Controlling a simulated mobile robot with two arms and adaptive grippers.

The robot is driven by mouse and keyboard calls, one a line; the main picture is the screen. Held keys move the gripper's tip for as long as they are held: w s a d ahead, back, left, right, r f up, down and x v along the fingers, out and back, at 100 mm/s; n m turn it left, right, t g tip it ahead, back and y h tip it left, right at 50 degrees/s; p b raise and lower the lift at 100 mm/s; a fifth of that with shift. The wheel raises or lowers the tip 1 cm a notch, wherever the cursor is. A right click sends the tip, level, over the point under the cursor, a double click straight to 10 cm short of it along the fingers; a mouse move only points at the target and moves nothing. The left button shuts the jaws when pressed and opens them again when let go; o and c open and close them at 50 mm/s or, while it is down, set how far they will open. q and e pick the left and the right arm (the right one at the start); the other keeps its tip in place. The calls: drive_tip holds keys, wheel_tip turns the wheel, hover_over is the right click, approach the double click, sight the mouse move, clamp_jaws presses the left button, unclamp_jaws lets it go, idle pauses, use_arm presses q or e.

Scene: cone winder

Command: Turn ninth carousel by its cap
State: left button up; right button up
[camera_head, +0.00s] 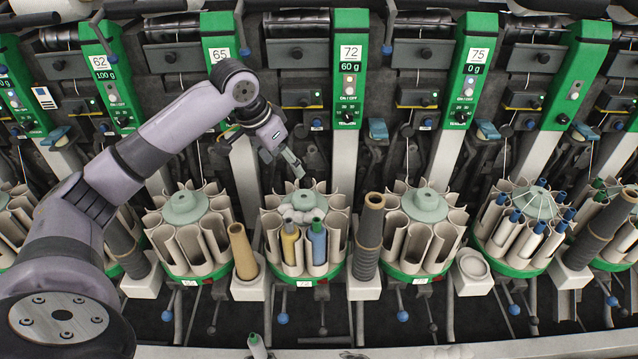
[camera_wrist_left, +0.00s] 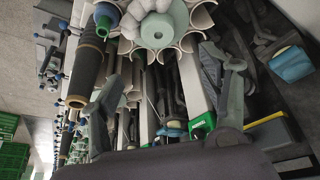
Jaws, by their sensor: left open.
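My left gripper (camera_head: 291,164) is open and empty, above and just behind a carousel in the middle of the head view. That carousel's pale green cap (camera_head: 309,199) is uncovered, with a lumpy whitish thing (camera_head: 299,214) on its front side. Its cream pockets hold a yellow bobbin (camera_head: 290,245) and a blue bobbin (camera_head: 318,243). In the left wrist view the cap (camera_wrist_left: 158,31) lies beyond the spread fingers of my left gripper (camera_wrist_left: 168,95), apart from them. I cannot tell which carousel is the ninth. My right gripper is not in view.
Similar carousels stand at left (camera_head: 184,207) and right (camera_head: 431,204). A tan cone (camera_head: 242,251) and a brown cone (camera_head: 369,238) flank the middle carousel. Green numbered panels (camera_head: 348,70) rise behind, with blue levers (camera_head: 378,129) between them. Green crates (camera_wrist_left: 14,155) show in the wrist view.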

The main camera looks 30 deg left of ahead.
use_arm(q)
approach(303, 196)
drive_tip(key=f, duration=0.2)
drive_tip(key=x, duration=0.3)
drive_tip(key=p+x, duration=0.1)
drive_tip(key=x, duration=0.2)
drive_tip(key=shift+w+d, duration=0.15)
drive_tip(key=shift+w, duration=0.1)
drive_tip(key=shift+x, duration=1.15)
drive_tip(key=shift+w, duration=0.1)
drive_tip(key=c, duration=1.7)
drive_tip(key=shift+p, duration=0.3)
clamp_jaws()
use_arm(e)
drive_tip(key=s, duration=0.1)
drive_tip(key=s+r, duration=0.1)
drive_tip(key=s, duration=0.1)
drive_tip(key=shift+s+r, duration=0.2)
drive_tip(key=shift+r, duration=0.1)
